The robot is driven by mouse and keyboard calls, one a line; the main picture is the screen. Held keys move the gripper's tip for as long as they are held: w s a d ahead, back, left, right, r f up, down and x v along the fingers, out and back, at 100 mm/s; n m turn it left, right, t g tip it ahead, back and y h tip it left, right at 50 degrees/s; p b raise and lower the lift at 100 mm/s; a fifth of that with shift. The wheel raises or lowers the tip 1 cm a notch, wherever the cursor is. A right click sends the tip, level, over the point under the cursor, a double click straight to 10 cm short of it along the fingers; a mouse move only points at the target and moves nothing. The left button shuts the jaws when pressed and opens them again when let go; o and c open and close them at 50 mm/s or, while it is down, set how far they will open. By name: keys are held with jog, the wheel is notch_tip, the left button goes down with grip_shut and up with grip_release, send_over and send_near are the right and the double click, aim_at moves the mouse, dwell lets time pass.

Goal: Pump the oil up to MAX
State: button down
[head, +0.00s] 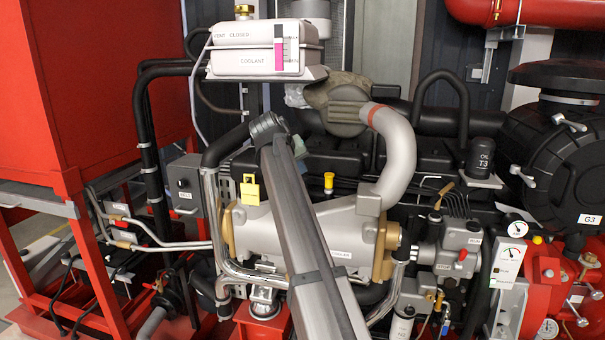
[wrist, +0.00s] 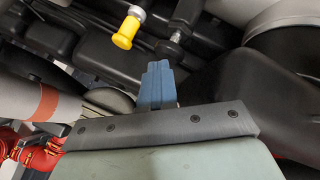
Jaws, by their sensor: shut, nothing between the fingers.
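My gripper (wrist: 157,68) shows in the wrist view as blue fingers pressed together, shut and empty. A yellow knob (wrist: 125,32) on a short pale stem is ahead and slightly left of the fingertips, apart from them. In the head view, a yellow knob (head: 328,183) stands upright above the grey cylinder; it looks like the same one. My gripper is mostly hidden behind my arm there. A black canister marked OIL T3 (head: 484,157) stands at the right. I cannot make out an oil level or a MAX mark for oil.
A white coolant tank (head: 256,47) with a magenta level strip is at the top. A thick grey pipe (head: 396,165) curves down right of the knob. A yellow tag (head: 250,190) is left of my arm. A red-and-white gauge panel (head: 507,265) is at the right.

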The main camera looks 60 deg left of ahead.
jog(key=shift+w+a+r, duration=0.1)
jog(key=shift+w+a, duration=0.15)
jog(key=shift+w, duration=0.15)
jog(key=shift+r, duration=0.1)
jog(key=shift+a+r, duration=0.2)
jog(key=shift+r, duration=0.4)
jog(key=shift+s+d+r, duration=0.1)
jog(key=shift+r, duration=1.8)
